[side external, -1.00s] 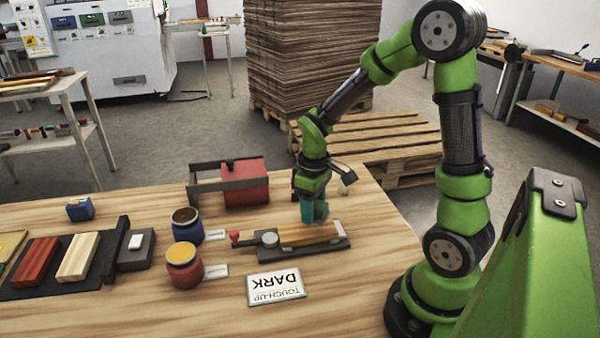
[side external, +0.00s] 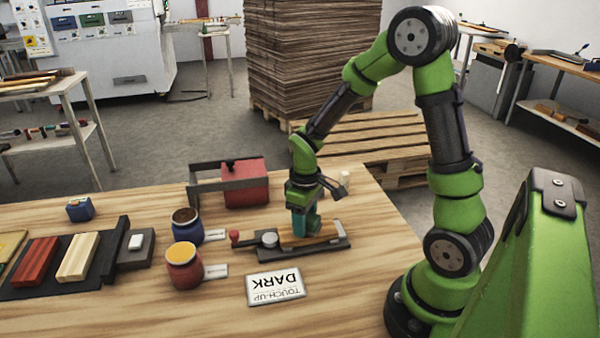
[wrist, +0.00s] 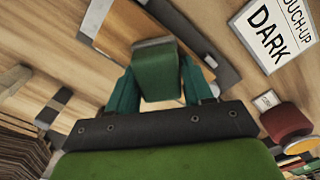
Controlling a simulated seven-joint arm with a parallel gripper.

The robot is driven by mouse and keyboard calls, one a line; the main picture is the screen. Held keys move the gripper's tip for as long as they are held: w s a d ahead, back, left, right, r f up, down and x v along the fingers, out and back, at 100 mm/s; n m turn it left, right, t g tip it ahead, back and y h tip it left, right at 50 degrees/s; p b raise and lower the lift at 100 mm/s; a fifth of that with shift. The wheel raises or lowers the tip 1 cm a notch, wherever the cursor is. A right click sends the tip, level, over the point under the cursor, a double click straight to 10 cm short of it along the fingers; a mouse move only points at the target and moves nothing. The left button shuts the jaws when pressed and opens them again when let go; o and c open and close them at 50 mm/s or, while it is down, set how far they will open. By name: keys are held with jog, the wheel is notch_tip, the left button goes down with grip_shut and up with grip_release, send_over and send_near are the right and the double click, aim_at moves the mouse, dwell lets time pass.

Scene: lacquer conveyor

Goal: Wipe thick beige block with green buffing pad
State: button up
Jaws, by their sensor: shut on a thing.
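My gripper (side external: 304,226) is shut on the green buffing pad (wrist: 158,76). The pad sits between the teal fingers in the wrist view; in the side view I cannot tell it clearly from them. A tan wooden block (side external: 326,232) lies in a dark clamp holder (side external: 338,246) and also shows under the pad in the wrist view (wrist: 118,28). A thick cream-beige block (side external: 77,258) lies on a dark tray at the left.
A red block (side external: 33,262) lies beside the cream one. An open blue jar (side external: 186,226) and an orange-topped red jar (side external: 183,268) stand left of the holder. A "TOUCH-UP DARK" sign (side external: 275,287) lies in front. A red box (side external: 246,184) with a grey frame stands behind.

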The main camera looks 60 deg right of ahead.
jog(key=shift+s+d, duration=0.65)
jog(key=shift+d, duration=0.1)
jog(key=shift+r, duration=4.05)
jog(key=s+d+f+m, duration=0.1)
jog(key=s+d+m, duration=0.2)
jog(key=d, duration=0.4)
jog(key=m, duration=0.7)
send_near(366, 217)
notch_tip(366, 217, down, 2)
jog(key=shift+f, duration=2.35)
jog(key=shift+f, duration=0.15)
